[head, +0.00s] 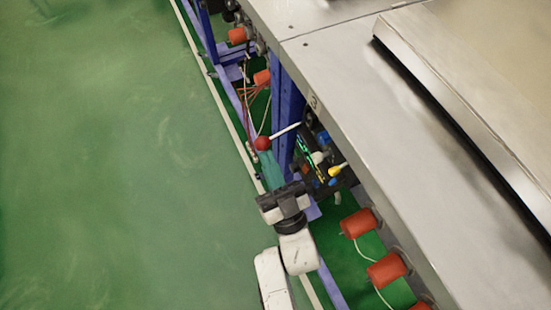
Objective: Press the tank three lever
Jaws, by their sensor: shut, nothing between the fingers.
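A lever with a red ball knob (262,143) and a pale rod (286,131) sticks out to the left from under the steel top's edge. A small mark that looks like a "3" (314,102) is on that edge just above the lever's base.
A steel top with a raised lid (470,90) fills the right. Blue frame posts (284,100), a yellow-tipped part (338,170), cables and orange-red cylinders (357,223) crowd its underside. Green floor (100,150) on the left is clear.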

